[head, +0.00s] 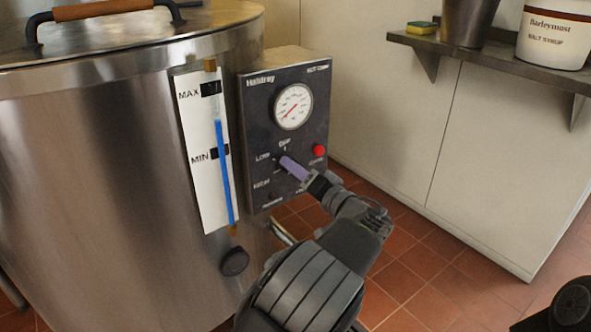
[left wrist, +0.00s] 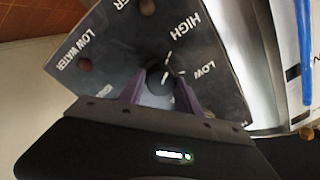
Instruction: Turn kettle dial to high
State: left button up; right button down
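The steel kettle (head: 110,190) fills the left of the head view, with a dark control panel (head: 250,110) on its right side. The black dial (left wrist: 159,78) shows in the left wrist view, near the words HIGH and LOW; its exact setting is hard to tell. In the head view the dial is mostly hidden by my purple fingers. My left gripper (head: 284,162) is at the dial. In the left wrist view its two fingers (left wrist: 160,82) stand apart, one on each side of the dial; contact is not clear.
The panel also has a round gauge (head: 293,107) and a red light or button (head: 318,151). A sight gauge (head: 205,155) and a black knob (head: 234,261) are left of my arm. A wall shelf (head: 490,58) holds a white tub (head: 555,35) at the right.

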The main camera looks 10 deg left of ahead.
pick_arm(q)
jog(key=o, duration=0.4)
jog(key=p+v, duration=0.2)
jog(key=v, duration=0.5)
jog(key=shift+s+d+p, duration=0.25)
jog(key=shift+d+p, duration=0.05)
jog(key=shift+f, duration=0.1)
